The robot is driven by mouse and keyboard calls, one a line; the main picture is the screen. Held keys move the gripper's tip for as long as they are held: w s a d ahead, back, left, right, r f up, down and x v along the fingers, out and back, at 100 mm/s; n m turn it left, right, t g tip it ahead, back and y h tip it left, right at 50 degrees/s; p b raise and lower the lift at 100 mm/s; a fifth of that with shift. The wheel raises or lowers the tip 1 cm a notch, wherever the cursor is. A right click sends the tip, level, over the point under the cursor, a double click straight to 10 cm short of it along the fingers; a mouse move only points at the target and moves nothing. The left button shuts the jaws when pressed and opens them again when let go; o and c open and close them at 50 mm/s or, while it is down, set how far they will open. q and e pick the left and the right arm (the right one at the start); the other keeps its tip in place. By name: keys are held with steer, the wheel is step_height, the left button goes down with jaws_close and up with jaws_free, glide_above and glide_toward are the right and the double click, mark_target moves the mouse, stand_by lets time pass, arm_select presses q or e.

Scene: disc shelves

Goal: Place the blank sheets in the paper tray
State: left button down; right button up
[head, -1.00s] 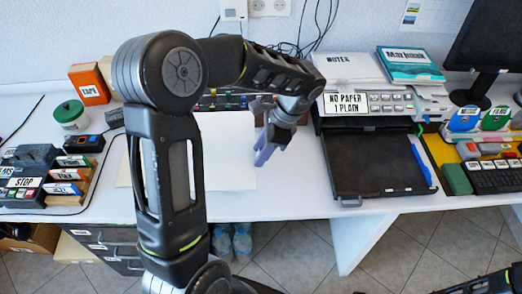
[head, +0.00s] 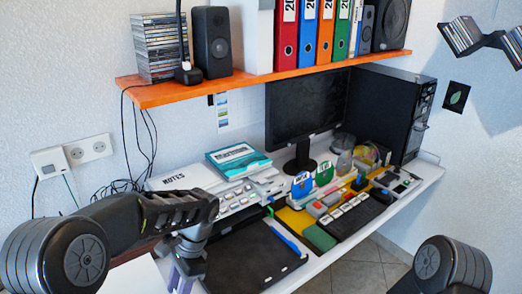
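The paper tray (head: 252,262) is the black, flat, pulled-out tray of the printer, in the lower middle of the head view. No paper shows on its visible part. My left gripper (head: 181,280) hangs at the tray's left side, with purple fingers pointing down to the picture's bottom edge. Its fingertips are partly cut off, and I cannot tell whether they are open or hold anything. A pale surface (head: 138,277) shows below my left forearm; I cannot tell if it is blank sheets or bare desk. My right arm shows at lower right, its gripper out of view.
A notes stack (head: 185,178) and a teal-covered book (head: 238,160) lie on the printer. Right of the tray are a yellow board (head: 296,222) with a keyboard (head: 355,217), a monitor (head: 305,103) and a black computer case (head: 395,110). An orange shelf (head: 200,90) overhangs the desk's back.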

arm_select(q)
steer(key=shift+d, duration=0.5)
steer(key=n+g+h, duration=0.1)
steer(key=n, duration=0.3)
steer(key=shift+r+n, duration=0.1)
steer(key=shift+n, duration=0.3)
stand_by(0.7)
